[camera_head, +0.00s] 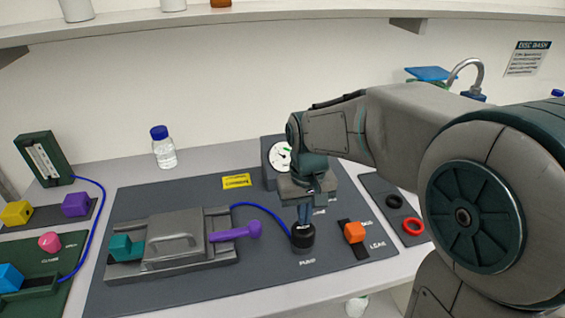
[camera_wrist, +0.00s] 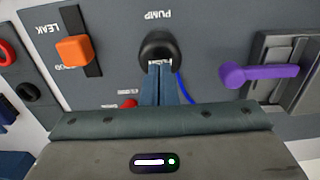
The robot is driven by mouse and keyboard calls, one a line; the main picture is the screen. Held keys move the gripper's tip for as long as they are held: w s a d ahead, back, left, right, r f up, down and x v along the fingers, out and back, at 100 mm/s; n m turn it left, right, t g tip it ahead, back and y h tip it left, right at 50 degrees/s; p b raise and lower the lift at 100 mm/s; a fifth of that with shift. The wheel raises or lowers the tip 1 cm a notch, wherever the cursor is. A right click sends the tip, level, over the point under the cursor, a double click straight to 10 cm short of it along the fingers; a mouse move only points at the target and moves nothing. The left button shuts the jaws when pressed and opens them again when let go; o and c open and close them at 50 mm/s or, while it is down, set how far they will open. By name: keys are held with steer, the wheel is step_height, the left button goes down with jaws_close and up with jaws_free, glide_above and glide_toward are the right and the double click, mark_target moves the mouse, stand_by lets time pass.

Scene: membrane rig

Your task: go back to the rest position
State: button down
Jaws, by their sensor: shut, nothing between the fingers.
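My gripper (camera_head: 304,216) points down at the black pump knob (camera_head: 303,238) on the dark grey panel. Its fingers are together with nothing between them. In the wrist view the closed fingers (camera_wrist: 160,84) reach to the near side of the pump knob (camera_wrist: 160,49), overlapping its edge. I cannot tell whether they touch it. My arm comes in from the right side of the head view and bends down to the panel.
An orange slider block (camera_head: 354,232) sits right of the pump knob. A grey clamp unit (camera_head: 175,240) with a purple handle (camera_head: 236,231) is to the left. A gauge (camera_head: 279,157) stands behind my gripper. A blue-capped bottle (camera_head: 163,150) stands at the back. A shelf (camera_head: 280,17) runs above.

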steer(key=s+d+r+m+t, duration=0.2)
steer(key=s+d+m+t, duration=0.1)
steer(key=s+d, duration=0.9)
steer(key=shift+s, duration=0.25)
steer(key=shift+w+a, duration=0.1)
stand_by(0.9)
